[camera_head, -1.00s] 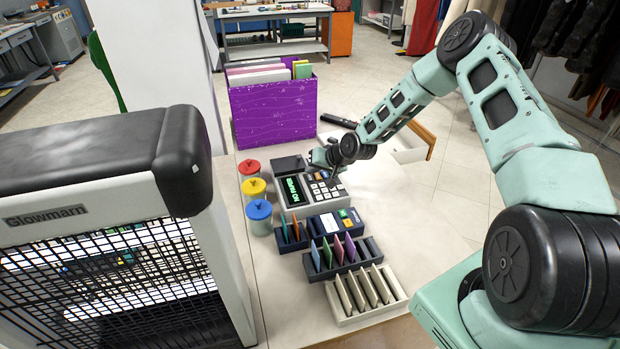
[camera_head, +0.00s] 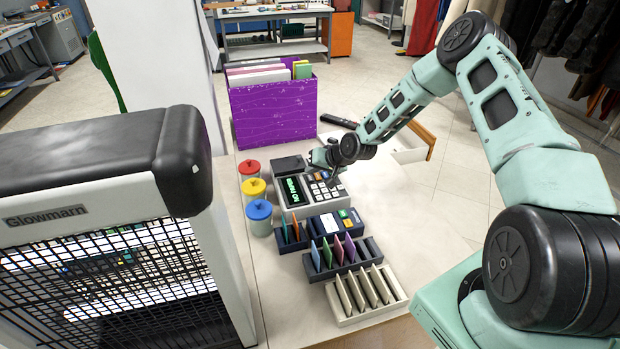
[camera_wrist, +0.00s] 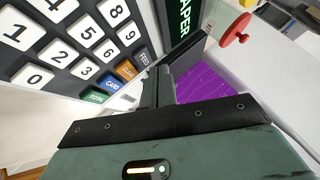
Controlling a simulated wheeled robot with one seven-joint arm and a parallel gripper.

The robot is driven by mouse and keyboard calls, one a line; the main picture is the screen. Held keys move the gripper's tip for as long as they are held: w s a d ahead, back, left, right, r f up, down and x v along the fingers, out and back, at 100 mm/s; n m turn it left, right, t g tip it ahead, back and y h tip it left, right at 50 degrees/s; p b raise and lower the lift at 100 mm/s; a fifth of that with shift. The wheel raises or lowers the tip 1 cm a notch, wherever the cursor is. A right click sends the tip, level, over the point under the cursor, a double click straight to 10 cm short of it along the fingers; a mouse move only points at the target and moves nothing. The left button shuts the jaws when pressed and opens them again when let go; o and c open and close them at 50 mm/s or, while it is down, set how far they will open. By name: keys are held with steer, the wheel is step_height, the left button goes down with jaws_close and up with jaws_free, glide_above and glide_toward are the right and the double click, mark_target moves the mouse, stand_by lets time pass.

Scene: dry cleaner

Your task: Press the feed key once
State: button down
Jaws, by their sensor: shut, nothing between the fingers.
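The till (camera_head: 318,201) stands on the counter, its green-lit display (camera_head: 293,190) reading "NO PAPER". In the wrist view its keypad (camera_wrist: 70,45) fills the upper left, with white number keys. A row of keys runs along its near side: green TOTAL, blue CARD, an orange key and the feed key (camera_wrist: 143,59). My gripper (camera_wrist: 157,68) is shut and empty, its fingertips right beside the feed key in the picture. I cannot tell whether they touch it. In the head view my gripper (camera_head: 326,170) is over the till's back right part and hides some of it.
Red, yellow and blue-lidded jars (camera_head: 259,210) stand left of the till. A card terminal (camera_head: 335,225) and racks of tags (camera_head: 345,258) are in front. A purple file box (camera_head: 275,110) stands behind. A large heater-like unit (camera_head: 110,230) stands at left.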

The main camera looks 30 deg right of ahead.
mark_target(313, 179)
steer(key=shift+f, duration=0.15)
stand_by(0.3)
steer(key=shift+f+b, duration=0.25)
steer(key=shift+b, duration=0.15)
steer(key=shift+f+b, duration=0.35)
steer(key=shift+f, duration=0.05)
stand_by(0.4)
steer(key=shift+r, duration=0.15)
steer(key=shift+r+p, duration=0.4)
steer(key=shift+r, duration=0.25)
steer(key=shift+r, duration=0.1)
steer(key=shift+r+p, duration=1.45)
steer(key=shift+r, duration=0.95)
